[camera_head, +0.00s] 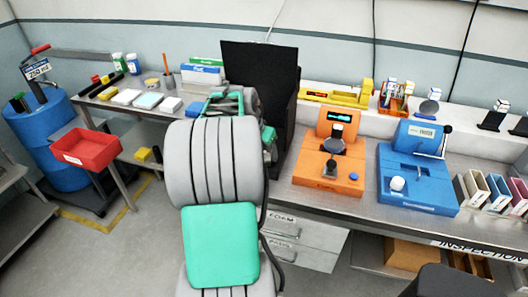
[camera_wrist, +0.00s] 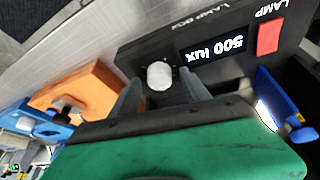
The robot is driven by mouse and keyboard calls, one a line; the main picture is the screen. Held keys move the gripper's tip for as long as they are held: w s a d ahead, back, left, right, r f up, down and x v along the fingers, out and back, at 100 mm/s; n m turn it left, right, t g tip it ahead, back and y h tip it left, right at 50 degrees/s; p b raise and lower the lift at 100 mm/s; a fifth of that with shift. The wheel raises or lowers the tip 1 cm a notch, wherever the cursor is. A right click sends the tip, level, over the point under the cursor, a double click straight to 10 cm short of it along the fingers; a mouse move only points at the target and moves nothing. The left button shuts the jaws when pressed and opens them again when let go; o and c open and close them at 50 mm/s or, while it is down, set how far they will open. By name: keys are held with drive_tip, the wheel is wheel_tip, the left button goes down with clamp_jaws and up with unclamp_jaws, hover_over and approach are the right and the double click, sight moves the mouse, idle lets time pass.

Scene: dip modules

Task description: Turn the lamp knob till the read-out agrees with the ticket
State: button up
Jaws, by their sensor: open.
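The lamp box (camera_wrist: 225,22) is a black panel in the wrist view, seen turned. Its lit read-out (camera_wrist: 213,48) shows "500 lux", upside down in the picture. The pale round lamp knob (camera_wrist: 160,76) sits beside the read-out. My gripper (camera_wrist: 160,88) is open, with a dark finger on either side of the knob; I cannot tell whether either touches it. In the head view my arm hides the gripper and knob. No ticket can be read with certainty; a white card (camera_wrist: 265,112) in a blue holder is seen almost edge-on in the wrist view.
A red block (camera_wrist: 269,36) is on the lamp panel. In the head view, a tall black booth (camera_head: 262,72) stands behind my arm. An orange device (camera_head: 325,175) and a blue device (camera_head: 415,185) stand on the bench to the right. A red bin (camera_head: 88,150) is left.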

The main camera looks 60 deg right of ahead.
drive_tip(key=shift+c, duration=0.5)
clamp_jaws()
drive_tip(key=shift+s+f+n+t+b, duration=0.1)
drive_tip(key=shift+n+t+b, duration=0.2)
drive_tip(key=shift+n+b, duration=0.5)
drive_tip(key=shift+n, duration=0.6)
drive_tip(key=shift+a, duration=0.1)
drive_tip(key=shift+o, duration=0.5)
unclamp_jaws()
